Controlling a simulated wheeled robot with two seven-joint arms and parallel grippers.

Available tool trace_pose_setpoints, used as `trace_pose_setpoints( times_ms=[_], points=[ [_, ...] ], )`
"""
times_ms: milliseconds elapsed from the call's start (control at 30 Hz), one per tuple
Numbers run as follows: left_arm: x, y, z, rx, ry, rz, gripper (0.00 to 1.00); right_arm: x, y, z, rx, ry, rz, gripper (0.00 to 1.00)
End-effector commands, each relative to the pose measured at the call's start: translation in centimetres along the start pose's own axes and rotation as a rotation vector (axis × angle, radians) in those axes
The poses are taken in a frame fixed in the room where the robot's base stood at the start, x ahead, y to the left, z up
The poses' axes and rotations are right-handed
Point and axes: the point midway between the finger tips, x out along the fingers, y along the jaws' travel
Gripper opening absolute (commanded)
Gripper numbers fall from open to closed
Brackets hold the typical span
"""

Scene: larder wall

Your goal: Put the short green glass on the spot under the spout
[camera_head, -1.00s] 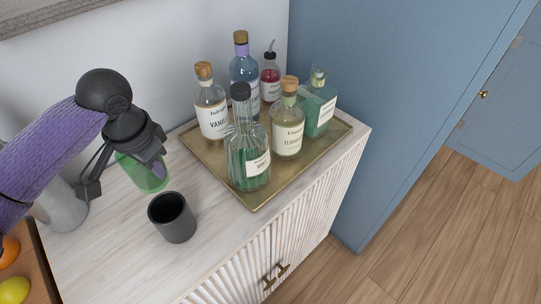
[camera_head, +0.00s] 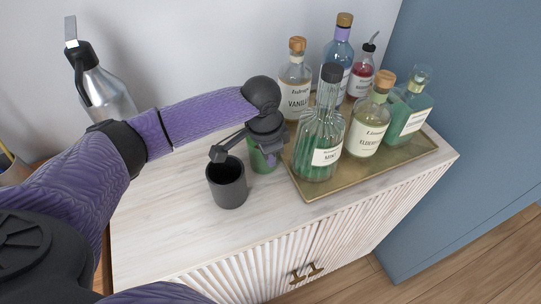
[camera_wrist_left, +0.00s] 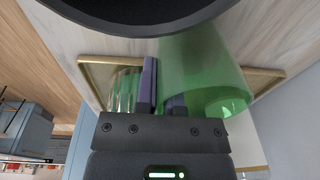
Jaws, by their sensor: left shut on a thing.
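The short green glass (camera_head: 263,160) is a clear green tumbler. My left gripper (camera_wrist_left: 165,88) is shut on it. In the head view the glass is behind and right of the dark grey cup (camera_head: 227,186), close to the tray's left edge, partly covered by my gripper. In the left wrist view the glass (camera_wrist_left: 203,70) lies across the fingers, with a large dark rim above it. I cannot tell whether the glass touches the cabinet top. I cannot make out the spot under a spout. My right gripper is not in view.
A brass tray (camera_head: 316,194) with several labelled bottles, including a ribbed green one (camera_head: 318,150), stands at the right. A metal bottle with a black top (camera_head: 105,92) stands at the back left. The pale cabinet top (camera_head: 150,235) is clear at the front left.

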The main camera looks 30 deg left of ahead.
Motion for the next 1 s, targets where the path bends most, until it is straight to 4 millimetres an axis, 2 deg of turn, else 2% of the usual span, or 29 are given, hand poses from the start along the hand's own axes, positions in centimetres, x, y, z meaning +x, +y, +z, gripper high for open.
trace_pose_setpoints(
  times_ms=[233, 267, 400, 700, 767, 1000],
  points=[
    [0.1, 0.0, 0.0, -0.001, 0.001, 0.0, 0.0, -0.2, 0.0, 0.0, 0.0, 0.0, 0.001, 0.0],
    [0.1, 0.0, 0.0, 0.0, 0.0, 0.0, 0.16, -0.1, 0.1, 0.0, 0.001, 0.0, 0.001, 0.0],
    [0.1, 0.0, 0.0, 0.0, 0.0, 0.0, 0.45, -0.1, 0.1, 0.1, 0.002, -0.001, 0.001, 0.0],
    [-0.2, 0.0, 0.0, 0.0, 0.001, -0.001, 0.45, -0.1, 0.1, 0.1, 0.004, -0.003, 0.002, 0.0],
    [-1.2, 0.0, -0.1, 0.001, 0.004, -0.002, 0.45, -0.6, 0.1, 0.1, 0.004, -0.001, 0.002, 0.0],
    [-8.2, -0.1, -0.1, 0.001, 0.005, -0.003, 0.45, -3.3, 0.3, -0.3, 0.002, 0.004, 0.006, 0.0]
  ],
)
